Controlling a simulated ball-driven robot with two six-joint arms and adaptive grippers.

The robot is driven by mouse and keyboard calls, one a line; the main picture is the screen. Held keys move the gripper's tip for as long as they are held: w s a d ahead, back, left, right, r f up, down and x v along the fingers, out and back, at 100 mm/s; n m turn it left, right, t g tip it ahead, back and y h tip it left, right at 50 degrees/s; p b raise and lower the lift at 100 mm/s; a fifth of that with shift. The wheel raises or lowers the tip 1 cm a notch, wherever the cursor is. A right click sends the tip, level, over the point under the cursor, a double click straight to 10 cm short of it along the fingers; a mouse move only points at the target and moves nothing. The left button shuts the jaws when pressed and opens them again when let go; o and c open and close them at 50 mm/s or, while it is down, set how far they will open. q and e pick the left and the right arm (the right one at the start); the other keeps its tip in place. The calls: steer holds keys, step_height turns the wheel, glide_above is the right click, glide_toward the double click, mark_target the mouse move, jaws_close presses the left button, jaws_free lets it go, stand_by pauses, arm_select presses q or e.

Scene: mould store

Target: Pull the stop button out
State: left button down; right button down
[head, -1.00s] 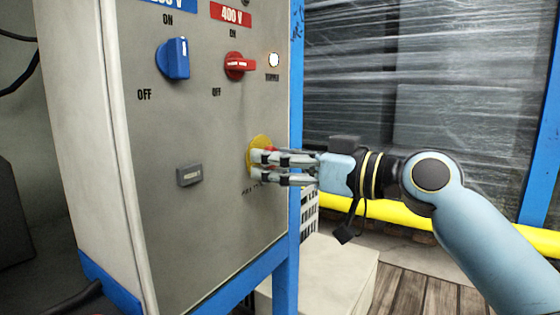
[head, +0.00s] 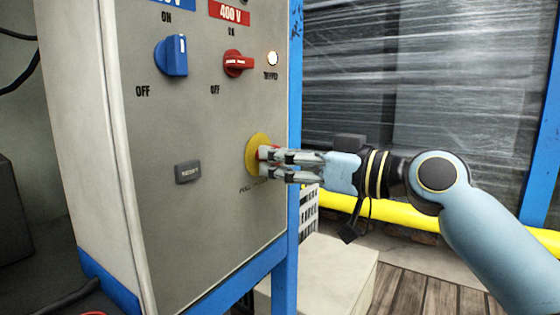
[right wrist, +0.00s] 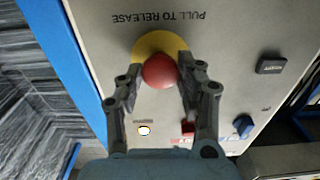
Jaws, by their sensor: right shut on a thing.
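The stop button is a red mushroom head on a yellow disc (head: 256,146) on the grey panel's (head: 215,215) lower right. In the right wrist view the red head (right wrist: 160,71) sits in front of the yellow disc (right wrist: 148,46), beside the words "PULL TO RELEASE". My right gripper (head: 265,163) reaches in from the right. Its fingers are shut on the red head, one on each side, and hide most of it in the head view. The fingertips also show in the right wrist view (right wrist: 158,70). My left gripper is not in view.
A blue rotary switch (head: 173,57) and a red one (head: 238,64) sit above on the panel, with a lit white lamp (head: 273,59). A dark grey push button (head: 188,172) is left of the stop button. A yellow rail (head: 390,213) runs behind my arm.

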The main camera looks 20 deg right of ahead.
steer(key=shift+f, duration=0.1)
steer(key=c, duration=1.1)
jaws_free()
steer(key=shift+s, duration=0.1)
steer(key=shift+o, duration=1)
steer(key=shift+s+d, duration=0.1)
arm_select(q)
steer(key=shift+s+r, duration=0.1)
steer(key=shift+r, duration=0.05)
arm_select(e)
steer(key=shift+o, duration=0.4)
steer(key=v, duration=1.2)
